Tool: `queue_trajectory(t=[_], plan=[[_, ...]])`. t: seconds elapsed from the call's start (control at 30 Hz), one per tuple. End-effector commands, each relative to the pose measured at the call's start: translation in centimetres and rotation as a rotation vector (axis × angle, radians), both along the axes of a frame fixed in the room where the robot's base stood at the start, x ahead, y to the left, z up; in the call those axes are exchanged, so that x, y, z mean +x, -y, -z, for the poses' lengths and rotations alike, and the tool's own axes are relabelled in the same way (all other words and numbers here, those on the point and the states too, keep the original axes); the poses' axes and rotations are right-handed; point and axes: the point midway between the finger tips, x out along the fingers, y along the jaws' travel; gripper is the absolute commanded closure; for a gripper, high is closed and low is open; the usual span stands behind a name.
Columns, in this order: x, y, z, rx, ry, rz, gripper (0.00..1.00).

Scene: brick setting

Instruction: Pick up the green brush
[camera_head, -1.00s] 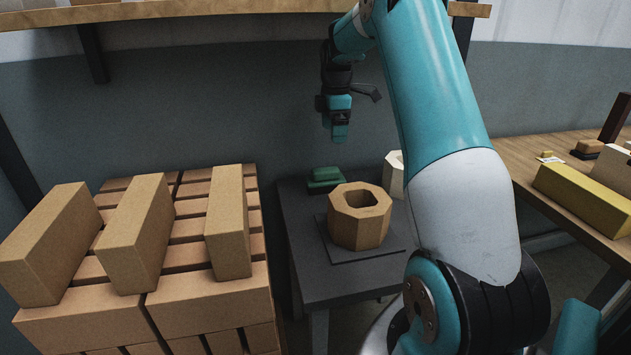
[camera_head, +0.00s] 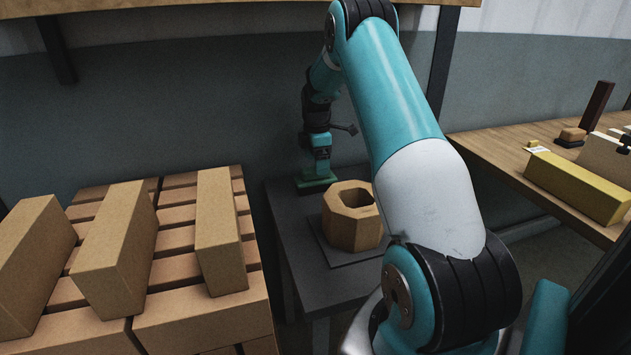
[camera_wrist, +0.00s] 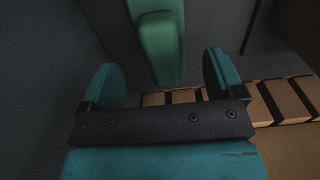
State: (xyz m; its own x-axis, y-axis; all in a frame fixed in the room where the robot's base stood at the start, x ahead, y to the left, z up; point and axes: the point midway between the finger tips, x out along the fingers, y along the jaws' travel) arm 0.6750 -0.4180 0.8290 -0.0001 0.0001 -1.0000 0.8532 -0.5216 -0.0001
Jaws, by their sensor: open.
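The green brush (camera_head: 316,184) lies on the small dark table (camera_head: 310,262), near its back left corner. In the wrist view the brush (camera_wrist: 160,45) shows as a rounded green block in the upper middle, ahead of the two fingers and roughly between their lines. My gripper (camera_head: 320,168) points down just above the brush in the head view. In the wrist view its two teal fingers (camera_wrist: 162,80) are spread apart with nothing held. I cannot tell whether the fingertips reach down past the top of the brush.
A tan octagonal block with a hole (camera_head: 352,229) stands on a dark plate to the right of the brush. A pallet-like stack of bricks (camera_head: 200,318) stands to the left. A wooden bench (camera_head: 500,155) with a yellow block (camera_head: 577,188) is at the right. A wall rises behind.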

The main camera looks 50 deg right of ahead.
Motion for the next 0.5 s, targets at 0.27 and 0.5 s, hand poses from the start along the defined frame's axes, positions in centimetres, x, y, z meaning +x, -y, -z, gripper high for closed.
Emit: queue_trajectory(t=[0.27,0.5], plan=[[-0.1,-0.2,2.5,0.003,-0.004,0.002,0.13],[0.0,-0.4,5.7,0.001,-0.002,0.003,0.13]])
